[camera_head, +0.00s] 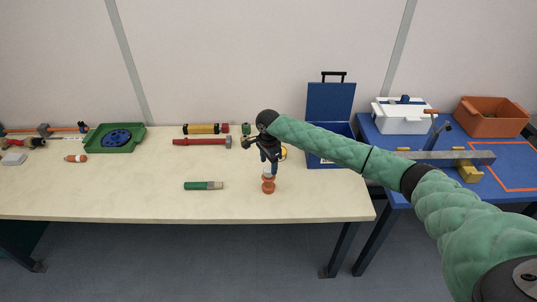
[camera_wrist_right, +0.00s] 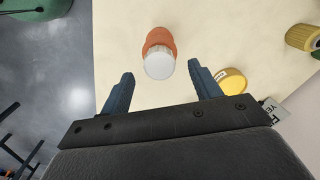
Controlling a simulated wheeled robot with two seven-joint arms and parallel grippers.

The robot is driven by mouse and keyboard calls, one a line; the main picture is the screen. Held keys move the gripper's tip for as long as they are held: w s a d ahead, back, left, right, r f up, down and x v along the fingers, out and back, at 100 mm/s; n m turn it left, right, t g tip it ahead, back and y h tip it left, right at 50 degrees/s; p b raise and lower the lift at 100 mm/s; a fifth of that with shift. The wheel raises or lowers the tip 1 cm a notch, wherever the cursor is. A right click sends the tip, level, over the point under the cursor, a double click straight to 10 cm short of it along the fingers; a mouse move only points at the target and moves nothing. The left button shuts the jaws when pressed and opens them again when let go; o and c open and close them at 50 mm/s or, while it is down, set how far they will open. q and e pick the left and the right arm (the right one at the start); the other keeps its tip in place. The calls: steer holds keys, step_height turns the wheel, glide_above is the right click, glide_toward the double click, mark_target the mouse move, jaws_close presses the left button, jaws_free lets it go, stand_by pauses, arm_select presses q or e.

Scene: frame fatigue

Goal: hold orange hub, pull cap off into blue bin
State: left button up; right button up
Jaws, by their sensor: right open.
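The orange hub (camera_head: 268,187) stands upright on the cream table near its front edge, with a pale cap (camera_wrist_right: 159,67) on its top end. The hub's orange body (camera_wrist_right: 159,37) also shows in the right wrist view. My right gripper (camera_head: 268,169) is just above the hub, pointing down. In the right wrist view its two blue fingers are apart, and the cap appears between and slightly beyond the tips, with nothing gripped. An open blue box (camera_head: 331,102), the only blue container in view, stands behind to the right; my arm partly hides it. My left gripper is not in view.
A yellow round item (camera_wrist_right: 232,80) lies close beside the right finger. A green cylinder (camera_head: 203,185) lies left of the hub, and a red-handled hammer (camera_head: 202,142) behind. A green tray (camera_head: 133,147) is farther left. A blue table with white and orange bins (camera_head: 490,122) stands right.

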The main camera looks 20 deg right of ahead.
mark_target(269, 169)
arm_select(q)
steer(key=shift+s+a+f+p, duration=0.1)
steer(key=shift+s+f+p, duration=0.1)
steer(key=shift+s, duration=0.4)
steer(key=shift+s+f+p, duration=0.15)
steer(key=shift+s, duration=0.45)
arm_select(e)
steer(key=shift+f, duration=1.5)
